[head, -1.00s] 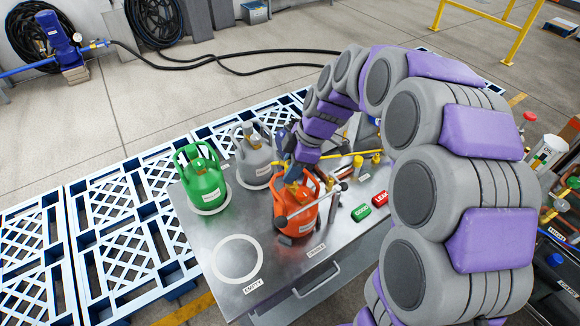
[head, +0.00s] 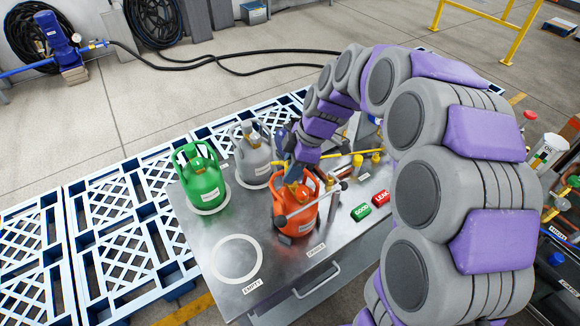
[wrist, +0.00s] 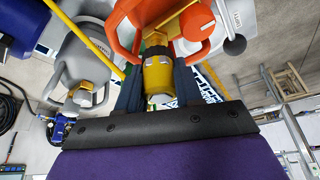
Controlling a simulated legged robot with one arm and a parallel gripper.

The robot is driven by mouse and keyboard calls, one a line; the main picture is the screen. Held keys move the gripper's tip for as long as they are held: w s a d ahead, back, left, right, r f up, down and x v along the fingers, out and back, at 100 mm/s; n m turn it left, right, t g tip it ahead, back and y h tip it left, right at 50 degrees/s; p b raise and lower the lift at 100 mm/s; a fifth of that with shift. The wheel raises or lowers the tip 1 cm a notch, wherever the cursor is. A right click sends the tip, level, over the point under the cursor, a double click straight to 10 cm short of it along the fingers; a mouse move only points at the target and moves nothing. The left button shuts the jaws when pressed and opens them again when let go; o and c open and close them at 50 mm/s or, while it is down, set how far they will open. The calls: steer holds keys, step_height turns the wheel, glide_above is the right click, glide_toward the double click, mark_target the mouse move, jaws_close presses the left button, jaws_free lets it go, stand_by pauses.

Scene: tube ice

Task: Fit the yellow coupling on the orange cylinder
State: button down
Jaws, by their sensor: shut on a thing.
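The orange cylinder (head: 296,219) stands upright on the metal table, by the label reading CRADLE. My gripper (head: 293,178) is over its top, inside the handle ring. In the wrist view my gripper (wrist: 159,82) is shut on the yellow coupling (wrist: 159,74), with one dark finger on each side. The coupling's far end is at the brass valve (wrist: 155,40) of the orange cylinder, which also shows in the wrist view (wrist: 124,34). I cannot tell whether the coupling is seated on the valve or only touching it. In the head view my fingers largely hide the coupling.
On the metal table (head: 222,287), a green cylinder (head: 204,184) and a grey cylinder (head: 252,160) stand to the left and behind. An EMPTY ring (head: 237,260) is bare. Green GOOD (head: 360,213) and red LEAK (head: 381,197) blocks lie to the right.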

steer(key=shift+f+b, duration=0.7)
steer(key=shift+f, duration=0.2)
stand_by(0.8)
steer(key=c, duration=0.7)
jaws_free()
steer(key=shift+o, duration=0.2)
steer(key=shift+r, duration=0.1)
steer(key=s+p+v, duration=0.1)
steer(key=p+v, duration=0.2)
steer(key=v, duration=1.4)
steer(key=s+d+f+m+h, duration=0.1)
steer(key=s+d+f+m, duration=0.1)
steer(key=s+m, duration=0.4)
steer(key=s+d+f+m+g+h, duration=0.1)
steer(key=s+m, duration=0.5)
steer(key=s, duration=0.9)
steer(key=s+d+f+m+h, duration=0.2)
steer(key=s+d+f+m, duration=0.3)
steer(key=s, duration=0.5)
step_height(320, 180, down, 2)
steer(key=shift+s+f+m, duration=0.1)
steer(key=shift+s+m, duration=0.3)
steer(key=shift+m, duration=0.7)
